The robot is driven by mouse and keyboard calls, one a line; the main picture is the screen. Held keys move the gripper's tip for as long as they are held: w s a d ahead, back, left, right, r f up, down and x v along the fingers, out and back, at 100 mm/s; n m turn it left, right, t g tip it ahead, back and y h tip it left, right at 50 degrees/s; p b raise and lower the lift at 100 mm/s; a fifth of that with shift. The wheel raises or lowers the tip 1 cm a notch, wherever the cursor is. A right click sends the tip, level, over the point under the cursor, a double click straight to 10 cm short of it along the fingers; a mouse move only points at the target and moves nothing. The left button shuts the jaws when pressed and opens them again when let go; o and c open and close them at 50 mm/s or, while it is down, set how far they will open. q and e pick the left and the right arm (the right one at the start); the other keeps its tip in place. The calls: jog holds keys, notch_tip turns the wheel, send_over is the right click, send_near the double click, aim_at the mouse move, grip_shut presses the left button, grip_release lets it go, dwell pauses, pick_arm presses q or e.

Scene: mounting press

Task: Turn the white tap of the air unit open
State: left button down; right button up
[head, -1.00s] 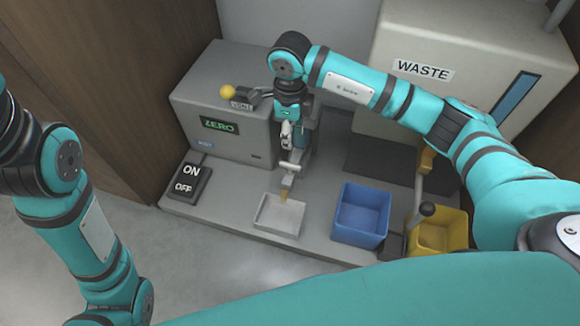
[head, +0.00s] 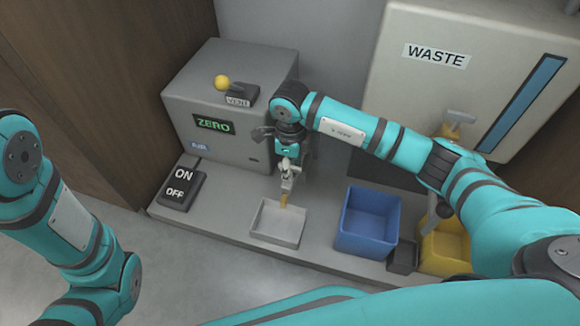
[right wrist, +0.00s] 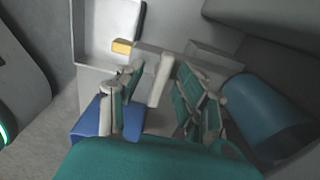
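A white lever, which looks like the tap (right wrist: 160,80), stands between the fingers of my right gripper (right wrist: 160,105) in the right wrist view. The gripper is open, with a finger on each side of the lever and visible gaps. In the head view the right gripper (head: 287,172) points down just above the amber tip (head: 283,200) and mostly hides the tap. The grey unit (head: 225,150) with an AIR label and a ZERO display stands behind to the left. My left arm shows at the left edge, but its gripper is out of view.
A shallow white tray (head: 278,224) lies below the amber tip. A blue bin (head: 367,222) and a yellow bin (head: 445,247) stand to the right. An ON/OFF switch (head: 181,184) is at left, a yellow-knobbed lever (head: 222,82) on top of the unit. The WASTE box (head: 480,80) stands behind.

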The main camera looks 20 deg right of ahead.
jog(key=shift+c, duration=0.2)
grip_shut()
